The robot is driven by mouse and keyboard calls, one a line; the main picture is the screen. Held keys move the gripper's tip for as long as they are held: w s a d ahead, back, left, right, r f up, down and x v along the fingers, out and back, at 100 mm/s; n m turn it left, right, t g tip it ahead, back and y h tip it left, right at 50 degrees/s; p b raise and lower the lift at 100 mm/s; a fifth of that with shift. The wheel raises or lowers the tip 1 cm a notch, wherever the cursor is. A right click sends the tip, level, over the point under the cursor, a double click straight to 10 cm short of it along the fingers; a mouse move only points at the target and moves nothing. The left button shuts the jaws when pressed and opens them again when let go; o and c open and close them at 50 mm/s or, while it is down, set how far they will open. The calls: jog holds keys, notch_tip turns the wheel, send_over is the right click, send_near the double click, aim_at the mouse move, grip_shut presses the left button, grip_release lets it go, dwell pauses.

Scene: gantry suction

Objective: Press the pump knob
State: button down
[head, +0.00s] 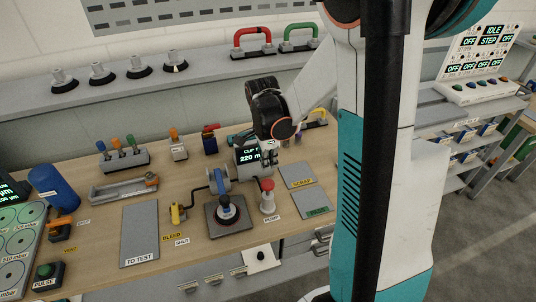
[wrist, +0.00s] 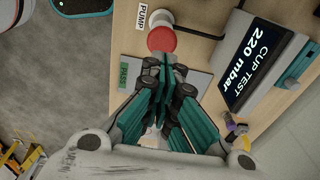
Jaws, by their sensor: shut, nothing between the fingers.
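The pump knob is a red mushroom-shaped cap (head: 267,185) on a pale round base, standing on the wooden bench behind the PUMP label (head: 271,220). In the wrist view the red cap (wrist: 161,38) shows at the top centre, beside its label. My gripper (wrist: 167,66) is shut and empty, with its fingertips overlapping the lower edge of the red cap in that view. I cannot tell whether they touch it. In the head view my arm's end hangs above and behind the knob, and the fingers are hard to make out there.
The cup test display (head: 248,156) reads 220 mbar in the wrist view and stands close behind the knob. A suction cup rig with a blue lever (head: 223,203) stands left of the knob. SCRAP (head: 297,174) and PASS (head: 313,204) pads lie to the right.

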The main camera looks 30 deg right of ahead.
aim_at(271, 182)
jog(key=f, duration=0.4)
jog(key=f+b, duration=0.1)
jog(key=f, duration=0.2)
jog(key=shift+d, duration=0.25)
notch_tip(271, 182, down, 4)
jog(key=b, duration=0.3)
jog(key=shift+s+r, duration=0.1)
jog(key=shift+r, duration=0.5)
notch_tip(271, 182, up, 13)
jog(key=a+p, duration=0.1)
jog(key=p, duration=0.3)
jog(key=shift+r, duration=0.15)
